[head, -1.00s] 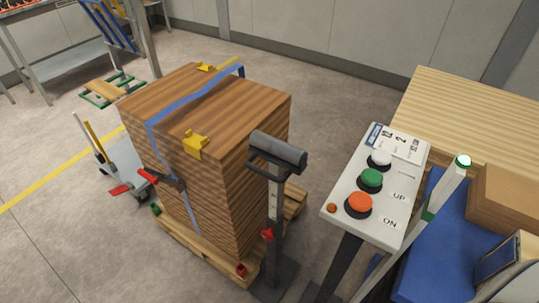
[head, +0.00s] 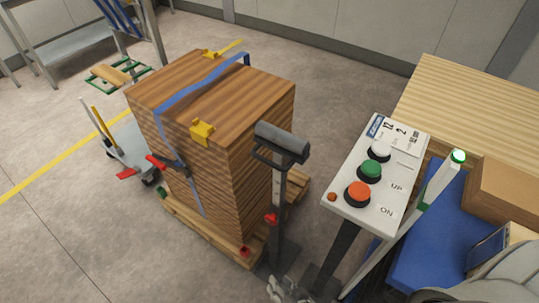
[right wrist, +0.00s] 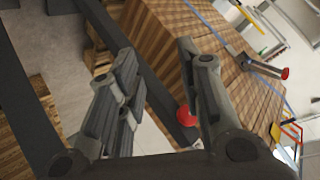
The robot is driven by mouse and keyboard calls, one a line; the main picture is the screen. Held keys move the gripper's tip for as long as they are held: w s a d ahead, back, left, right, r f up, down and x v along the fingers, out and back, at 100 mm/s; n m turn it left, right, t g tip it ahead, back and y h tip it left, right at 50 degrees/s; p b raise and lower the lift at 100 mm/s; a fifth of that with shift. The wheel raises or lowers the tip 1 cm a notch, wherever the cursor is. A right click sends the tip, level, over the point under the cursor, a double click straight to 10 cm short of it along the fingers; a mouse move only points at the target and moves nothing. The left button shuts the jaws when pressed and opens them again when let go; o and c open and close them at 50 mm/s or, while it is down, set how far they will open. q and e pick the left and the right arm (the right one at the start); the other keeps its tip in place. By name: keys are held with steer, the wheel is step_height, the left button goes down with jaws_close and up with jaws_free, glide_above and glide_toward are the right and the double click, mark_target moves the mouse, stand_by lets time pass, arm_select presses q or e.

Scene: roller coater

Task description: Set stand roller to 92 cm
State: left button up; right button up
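The stand roller (head: 282,140) is a dark grey roller on an upright post with a scale strip, in front of the stacked boards. A red knob (head: 271,218) sits on the post below the roller. My right gripper (head: 287,290) shows at the bottom edge of the head view, below the knob and near the stand's foot. In the right wrist view my right gripper (right wrist: 156,50) is open, with nothing between its fingers. The red knob (right wrist: 186,116) shows beyond it, close to the right finger, on the dark post (right wrist: 128,60). My left gripper is not in view.
A strapped stack of boards (head: 180,100) stands on a wooden pallet (head: 210,232) behind the stand. A control panel (head: 350,190) with white, green and orange buttons stands to the right. A blue machine surface (head: 425,250) is beyond it.

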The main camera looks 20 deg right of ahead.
steer(key=w+a+r+m+t+h+p, duration=0.1)
steer(key=w+r+m+t, duration=0.25)
steer(key=r, duration=0.75)
steer(key=w+a+r+m+t+p, duration=0.1)
steer(key=w+r+m+t, duration=0.25)
steer(key=r, duration=0.75)
steer(key=m+t+h+p, duration=0.2)
steer(key=m+h, duration=0.2)
steer(key=m, duration=0.3)
glide_toward(270, 161)
steer(key=w, duration=0.3)
steer(key=w+p, duration=0.1)
steer(key=w, duration=0.2)
steer(key=w+d+p, duration=0.1)
steer(key=w, duration=0.2)
steer(key=shift+w+r, duration=0.3)
steer(key=shift+w, duration=0.1)
steer(key=shift+c, duration=0.4)
jaws_close()
